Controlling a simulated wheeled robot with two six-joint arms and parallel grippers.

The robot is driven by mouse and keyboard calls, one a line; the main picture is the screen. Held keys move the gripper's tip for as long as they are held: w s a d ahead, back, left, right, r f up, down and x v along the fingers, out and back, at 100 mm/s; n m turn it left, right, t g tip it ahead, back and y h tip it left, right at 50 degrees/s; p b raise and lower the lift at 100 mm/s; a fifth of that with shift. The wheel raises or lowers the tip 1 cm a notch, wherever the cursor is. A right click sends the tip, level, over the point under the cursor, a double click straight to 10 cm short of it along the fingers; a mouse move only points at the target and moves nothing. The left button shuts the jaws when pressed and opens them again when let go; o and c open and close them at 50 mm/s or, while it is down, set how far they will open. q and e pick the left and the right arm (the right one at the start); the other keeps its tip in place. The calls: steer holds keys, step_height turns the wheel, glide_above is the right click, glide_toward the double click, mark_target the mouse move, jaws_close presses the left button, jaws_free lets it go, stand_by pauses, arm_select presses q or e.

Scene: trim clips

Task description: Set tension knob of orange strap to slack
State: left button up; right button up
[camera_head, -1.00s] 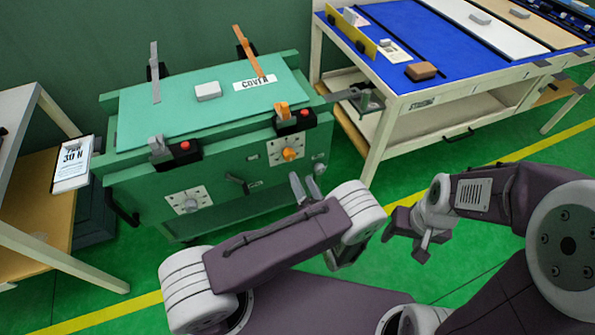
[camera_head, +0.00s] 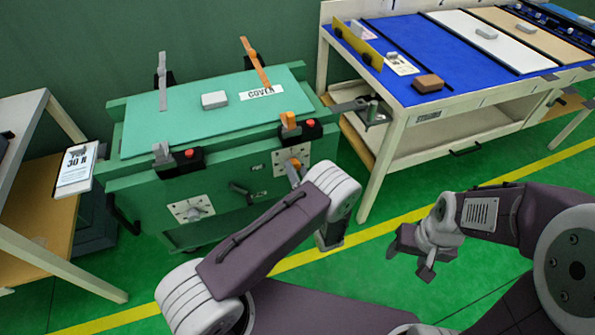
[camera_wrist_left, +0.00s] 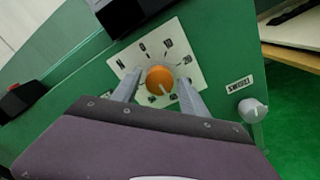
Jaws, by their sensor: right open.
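The orange tension knob (camera_wrist_left: 160,80) sits on a white dial plate (camera_wrist_left: 190,68) with numbers around it, on the green front panel. Its pale pointer mark faces down and slightly right in the wrist view. My left gripper (camera_wrist_left: 159,76) is open, with one finger on each side of the knob and gaps visible. In the head view the knob (camera_head: 296,166) is partly hidden by my left gripper and wrist. Above it is an orange clip (camera_head: 289,120); the orange strap (camera_head: 258,70) lies at the back of the cover. My right gripper (camera_head: 410,255) is open and empty, away from the box.
A grey knob on a second dial (camera_head: 190,209) sits left on the same front. A small grey knob (camera_wrist_left: 252,110) is right of the orange one. A black block (camera_wrist_left: 120,14) juts out above the dial. A blue-topped table (camera_head: 400,60) stands right.

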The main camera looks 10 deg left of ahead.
arm_select(q)
jaws_close()
steer(key=shift+n, duration=0.3)
steer(key=n, duration=0.2)
steer(key=shift+n, duration=0.4)
steer(key=n, duration=2.1)
steer(key=n+p, duration=0.1)
steer(key=n, duration=1)
steer(key=shift+s+a+f, duration=0.15)
steer(key=shift+f, duration=0.15)
